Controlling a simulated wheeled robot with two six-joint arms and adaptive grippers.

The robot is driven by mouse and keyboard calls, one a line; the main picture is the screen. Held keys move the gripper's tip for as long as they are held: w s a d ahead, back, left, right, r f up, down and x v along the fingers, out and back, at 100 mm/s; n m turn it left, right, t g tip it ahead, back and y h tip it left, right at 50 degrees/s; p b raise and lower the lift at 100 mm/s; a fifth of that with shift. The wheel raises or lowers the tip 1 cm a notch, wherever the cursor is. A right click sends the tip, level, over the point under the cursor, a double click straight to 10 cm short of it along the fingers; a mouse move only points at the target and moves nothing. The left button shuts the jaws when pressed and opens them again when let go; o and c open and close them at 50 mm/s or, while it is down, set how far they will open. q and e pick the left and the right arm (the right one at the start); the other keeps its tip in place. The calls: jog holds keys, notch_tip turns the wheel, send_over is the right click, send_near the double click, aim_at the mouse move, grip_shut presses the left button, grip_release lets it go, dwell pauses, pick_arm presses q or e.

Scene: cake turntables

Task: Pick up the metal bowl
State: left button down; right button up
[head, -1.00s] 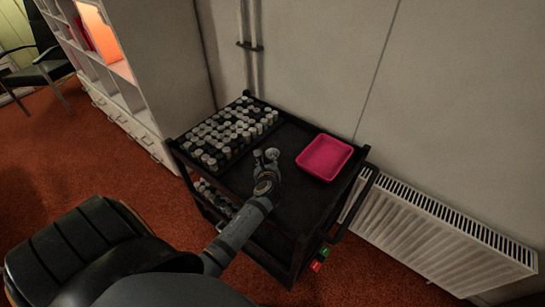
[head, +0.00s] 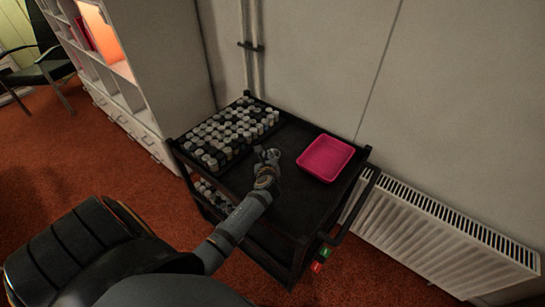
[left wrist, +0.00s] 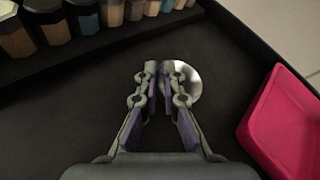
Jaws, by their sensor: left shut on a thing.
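The metal bowl (left wrist: 187,82) is small, round and shiny in the left wrist view, just ahead of my fingers and to the right of centre. My left gripper (left wrist: 158,72) is shut on its near left rim, with the fingertips close together. Part of the bowl is hidden behind the right finger. In the head view my left gripper (head: 266,156) is over the middle of the black trolley top, and the bowl is too small to make out clearly there. I cannot tell whether the bowl touches the surface. My right gripper is not in view.
A pink tray (head: 325,158), empty, lies to the right on the trolley (head: 305,203). A rack of several jars (head: 226,133) fills the left side. A wall and a radiator (head: 440,225) stand behind and to the right. The trolley top's front right is clear.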

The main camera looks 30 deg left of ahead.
pick_arm(q)
jog(key=shift+r, duration=0.15)
jog(key=shift+r, duration=0.35)
notch_tip(320, 180, up, 3)
jog(key=shift+f+p, duration=0.1)
jog(key=shift+p, duration=0.45)
jog(key=s+a+r+p, duration=0.1)
jog(key=s+a+r, duration=0.1)
jog(key=a+r, duration=0.1)
jog(key=s+a+r, duration=0.2)
jog(key=a+r, duration=0.1)
jog(key=a, duration=0.1)
jog(key=s+a+r+p, duration=0.1)
jog(key=s+a+r, duration=0.1)
jog(key=a, duration=0.1)
jog(key=shift+s+a+r+p, duration=0.3)
jog(key=shift+s+a+r, duration=0.05)
jog(key=shift+r, duration=0.05)
jog(key=shift+s+a+r+p, duration=0.4)
jog(key=shift+a+r+p, duration=0.1)
jog(key=shift+a+r, duration=0.1)
